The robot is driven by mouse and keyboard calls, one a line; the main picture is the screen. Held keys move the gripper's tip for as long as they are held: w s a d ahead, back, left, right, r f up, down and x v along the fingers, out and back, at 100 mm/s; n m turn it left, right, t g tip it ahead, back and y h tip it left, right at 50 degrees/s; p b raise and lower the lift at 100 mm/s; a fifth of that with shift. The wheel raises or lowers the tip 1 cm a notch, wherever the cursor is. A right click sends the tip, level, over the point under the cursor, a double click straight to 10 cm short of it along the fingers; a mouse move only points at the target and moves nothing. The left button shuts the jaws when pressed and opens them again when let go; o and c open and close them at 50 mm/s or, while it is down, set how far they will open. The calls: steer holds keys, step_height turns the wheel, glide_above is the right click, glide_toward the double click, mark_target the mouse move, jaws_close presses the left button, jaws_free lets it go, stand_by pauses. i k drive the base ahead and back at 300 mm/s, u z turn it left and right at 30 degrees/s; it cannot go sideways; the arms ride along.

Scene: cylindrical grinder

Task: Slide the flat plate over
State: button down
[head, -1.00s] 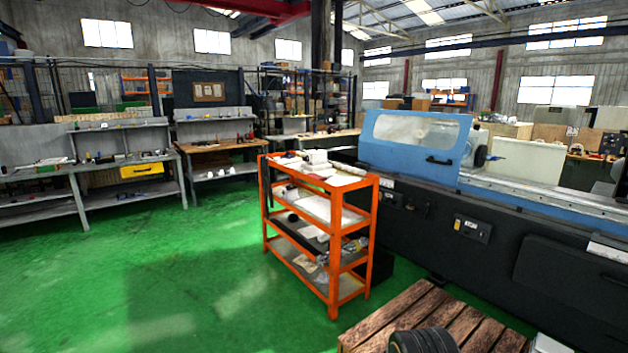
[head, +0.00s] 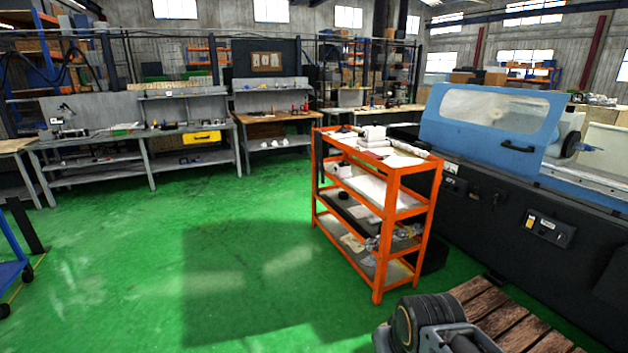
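I cannot single out the flat plate in the head view. Light, flat items and white bundles (head: 376,140) lie on the top shelf of an orange rack (head: 389,235), but they are too small to tell apart. The cylindrical grinder (head: 485,115) stands at the right, with a blue windowed cover over a dark base. A dark and grey rounded part of my arm shows at the bottom right edge. My gripper's fingers are not in view.
A wooden pallet (head: 505,315) lies at the bottom right, before the grinder. Grey workbenches (head: 140,143) line the back left, one with a yellow drawer (head: 202,138). A blue cart (head: 12,265) is at the left edge. The green floor (head: 150,270) between is clear.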

mark_target(371, 154)
steer(key=u, duration=0.45)
steer(key=i, duration=3.7)
steer(key=z, duration=1.6)
steer(key=i, duration=1.1)
steer(key=z, duration=0.75)
